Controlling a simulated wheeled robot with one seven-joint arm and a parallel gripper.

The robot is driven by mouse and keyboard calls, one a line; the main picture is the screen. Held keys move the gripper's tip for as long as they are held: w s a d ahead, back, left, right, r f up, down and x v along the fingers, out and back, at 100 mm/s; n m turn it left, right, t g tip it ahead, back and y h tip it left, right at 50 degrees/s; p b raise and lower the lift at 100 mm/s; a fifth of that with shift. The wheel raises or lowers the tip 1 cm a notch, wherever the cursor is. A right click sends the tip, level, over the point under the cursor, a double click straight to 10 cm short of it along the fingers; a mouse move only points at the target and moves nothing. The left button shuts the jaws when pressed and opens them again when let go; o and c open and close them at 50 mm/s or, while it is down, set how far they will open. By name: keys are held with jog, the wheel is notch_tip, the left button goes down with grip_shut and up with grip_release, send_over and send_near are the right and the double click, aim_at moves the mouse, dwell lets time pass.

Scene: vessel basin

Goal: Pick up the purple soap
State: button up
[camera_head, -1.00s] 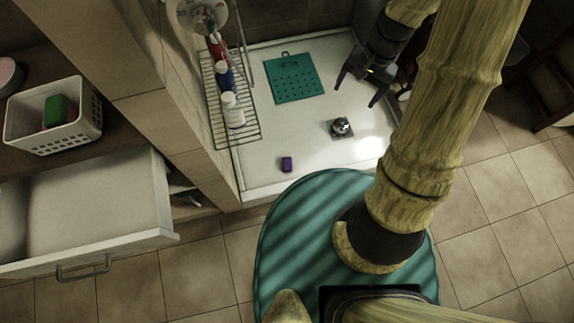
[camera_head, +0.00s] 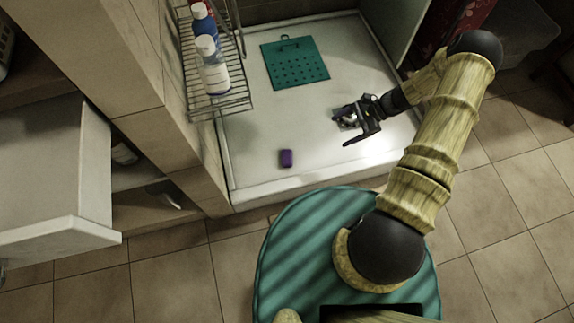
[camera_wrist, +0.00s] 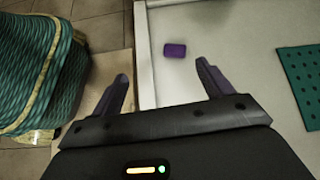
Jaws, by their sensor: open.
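The purple soap (camera_head: 286,158) lies on the white shower tray (camera_head: 262,122), near its front edge. In the wrist view the soap (camera_wrist: 175,50) lies beyond my fingertips, between their lines and nearer the right finger. My gripper (camera_head: 341,127) is open and empty, over the tray to the right of the soap and apart from it. In the wrist view both fingers of my gripper (camera_wrist: 160,82) are spread with nothing between them. In the head view my gripper partly hides the drain.
A teal perforated mat (camera_head: 295,62) lies at the back of the tray. A wire rack (camera_head: 216,103) with bottles stands at the left wall. An open drawer (camera_head: 60,240) juts out at the left. The tray around the soap is clear.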

jog(key=f+m+y+b, duration=0.1)
jog(key=f+b, duration=0.1)
jog(key=f, duration=0.3)
jog(key=f+m+t+y+b, duration=0.1)
jog(key=f+b, duration=0.1)
jog(key=f, duration=0.3)
jog(key=f+m+t+y+b, duration=0.1)
jog(key=f+b, duration=0.2)
jog(key=f, duration=0.2)
jog(key=shift+w+m, duration=0.25)
jog(key=shift+m, duration=0.05)
jog(key=b, duration=0.5)
send_near(287, 158)
jog(key=shift+w+a+f, duration=0.15)
jog(key=shift+w+f, duration=0.05)
jog(key=shift+f, duration=0.35)
jog(key=shift+w+a+f, duration=0.15)
jog(key=shift+f, duration=0.4)
jog(key=shift+a, duration=0.55)
jog(key=shift+f, duration=0.1)
